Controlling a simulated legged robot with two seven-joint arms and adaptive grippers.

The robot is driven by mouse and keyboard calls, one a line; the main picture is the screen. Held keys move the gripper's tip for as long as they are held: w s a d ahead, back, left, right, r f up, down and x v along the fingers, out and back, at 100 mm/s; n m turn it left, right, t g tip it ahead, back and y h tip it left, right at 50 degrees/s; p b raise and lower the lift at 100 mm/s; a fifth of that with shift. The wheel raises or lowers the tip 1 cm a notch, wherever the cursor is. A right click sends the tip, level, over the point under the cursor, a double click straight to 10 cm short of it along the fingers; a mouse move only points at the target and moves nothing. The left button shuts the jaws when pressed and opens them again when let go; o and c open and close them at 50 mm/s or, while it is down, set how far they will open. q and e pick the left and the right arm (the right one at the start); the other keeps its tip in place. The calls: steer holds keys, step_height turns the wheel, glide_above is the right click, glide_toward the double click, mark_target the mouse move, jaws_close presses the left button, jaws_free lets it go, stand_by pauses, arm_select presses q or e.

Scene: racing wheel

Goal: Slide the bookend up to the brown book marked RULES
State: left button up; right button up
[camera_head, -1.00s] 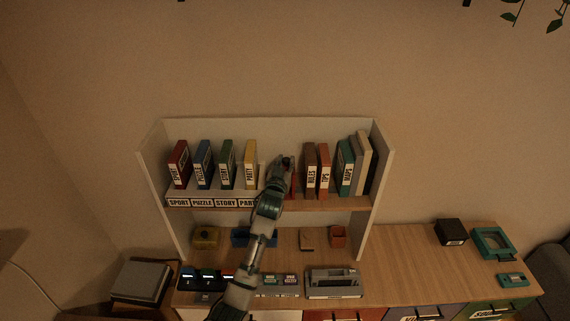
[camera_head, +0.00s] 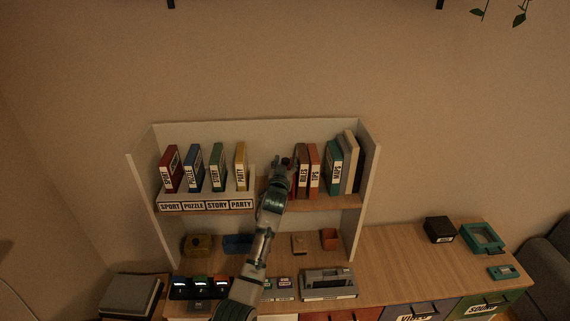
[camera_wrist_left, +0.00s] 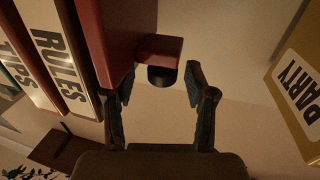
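The brown book marked RULES (camera_head: 303,172) stands on the upper shelf beside the red TIPS book (camera_head: 314,171). The RULES label (camera_wrist_left: 62,68) is at the left of the left wrist view. The red bookend (camera_wrist_left: 107,38) stands beside the RULES book, on its PARTY side; whether they touch is unclear. A red tab with a dark knob (camera_wrist_left: 162,77) sticks out from the bookend. My left gripper (camera_wrist_left: 160,88) is open, with a finger on either side of the knob. My left gripper in the head view (camera_head: 283,162) hides much of the bookend. My right gripper is not in view.
The yellow PARTY book (camera_head: 241,167) stands left of my gripper in a labelled rack (camera_head: 206,205) with several books. The MAPS book (camera_head: 334,167) and pale books are at the right. The shelf's back panel (camera_head: 262,136) rises behind. Small bins sit below.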

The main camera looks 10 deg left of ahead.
arm_select(q)
steer(key=shift+s, duration=0.15)
steer(key=s, duration=1.1)
steer(key=shift+s+d, duration=0.3)
steer(key=shift+d, duration=0.1)
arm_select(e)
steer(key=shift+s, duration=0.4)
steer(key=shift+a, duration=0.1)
